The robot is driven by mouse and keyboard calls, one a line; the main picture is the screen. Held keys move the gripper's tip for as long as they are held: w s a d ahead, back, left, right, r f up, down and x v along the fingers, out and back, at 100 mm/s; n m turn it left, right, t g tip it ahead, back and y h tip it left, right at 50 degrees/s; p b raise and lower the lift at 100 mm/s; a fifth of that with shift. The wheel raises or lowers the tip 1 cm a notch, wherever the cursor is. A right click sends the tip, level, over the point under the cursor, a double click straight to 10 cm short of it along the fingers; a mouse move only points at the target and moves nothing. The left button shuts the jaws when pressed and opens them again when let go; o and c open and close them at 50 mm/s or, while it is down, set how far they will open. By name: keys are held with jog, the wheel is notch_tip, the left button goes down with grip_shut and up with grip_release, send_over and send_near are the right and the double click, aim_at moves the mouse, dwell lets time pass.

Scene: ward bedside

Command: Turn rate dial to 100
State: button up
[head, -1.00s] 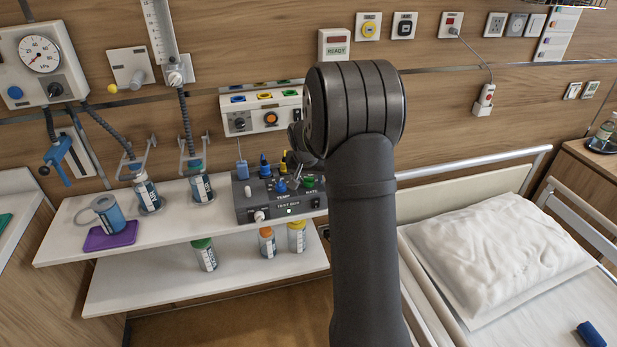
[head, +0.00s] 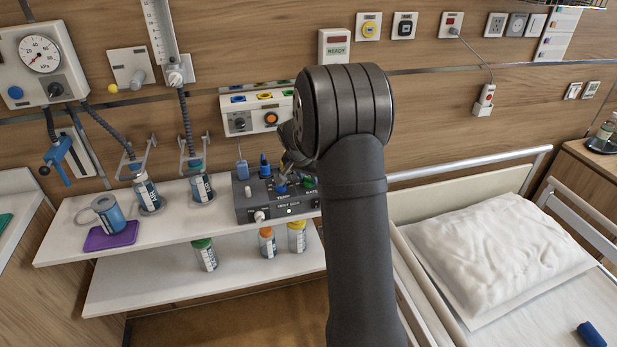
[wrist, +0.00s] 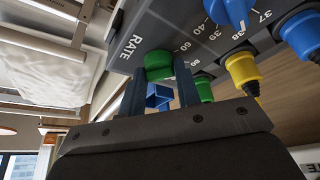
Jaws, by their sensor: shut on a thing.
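The green rate dial (wrist: 158,62) sits on the dark test box (head: 250,207), beside the word RATE and several scale numbers. In the wrist view my gripper (wrist: 159,72) has one finger on each side of this dial and is shut on it. The dial's pointer and exact setting cannot be read. In the head view my arm covers much of the right part of the box, and the fingertips are not clear there. The blue temp dial (head: 281,186) stands to the left of the rate dial.
In the wrist view a yellow plug (wrist: 241,70) and another green plug (wrist: 203,88) stand close to my fingers. Several capped bottles stand on the shelves (head: 120,290). The bed with its pillow (head: 490,245) is at the right.

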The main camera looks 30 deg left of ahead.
jog(key=m+h, duration=0.1)
jog(key=m, duration=0.2)
jog(key=shift+a+m, duration=0.15)
jog(key=shift+m, duration=0.15)
jog(key=m+h, duration=0.1)
jog(key=m, duration=0.2)
jog(key=shift+m+g+h, duration=0.3)
jog(key=shift+m+h, duration=0.1)
jog(key=m+g+h, duration=0.1)
jog(key=m, duration=0.2)
jog(key=shift+w+a, duration=0.1)
jog(key=shift+a, duration=0.05)
jog(key=shift+m+g+h, duration=0.3)
jog(key=shift+m+g, duration=0.3)
jog(key=shift+m, duration=1.5)
jog(key=o, duration=1)
jog(key=shift+c, duration=0.2)
